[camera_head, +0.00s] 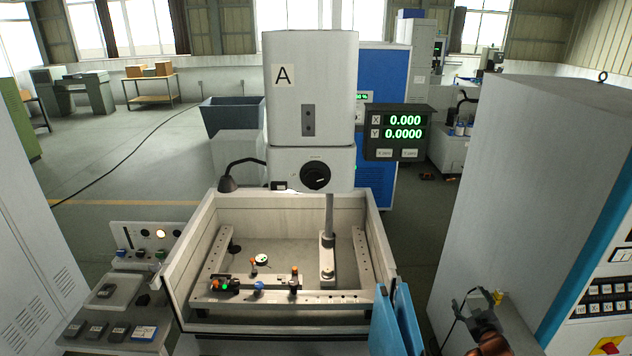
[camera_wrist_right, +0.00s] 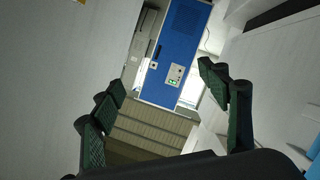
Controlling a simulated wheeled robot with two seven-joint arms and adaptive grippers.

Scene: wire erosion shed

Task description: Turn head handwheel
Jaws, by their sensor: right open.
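The head handwheel (camera_head: 315,176) is a round black wheel on the front of the pale machine head (camera_head: 311,95), which carries a label "A". It stands above the work tank and nothing covers it. My right gripper (camera_head: 481,300) is low at the right in the head view, well below and to the right of the handwheel, apart from it. In the right wrist view the gripper (camera_wrist_right: 160,100) has its two dark green-padded fingers spread wide with nothing between them. The handwheel does not show in that view. My left gripper is not in view.
The open tank (camera_head: 180,290) holds clamps and small fixtures. A black readout (camera_head: 397,134) hangs right of the head. Blue panels (camera_head: 398,322) stand at the tank's right front corner. A tall grey cabinet (camera_head: 530,180) closes off the right. A lamp (camera_head: 228,184) is left of the head.

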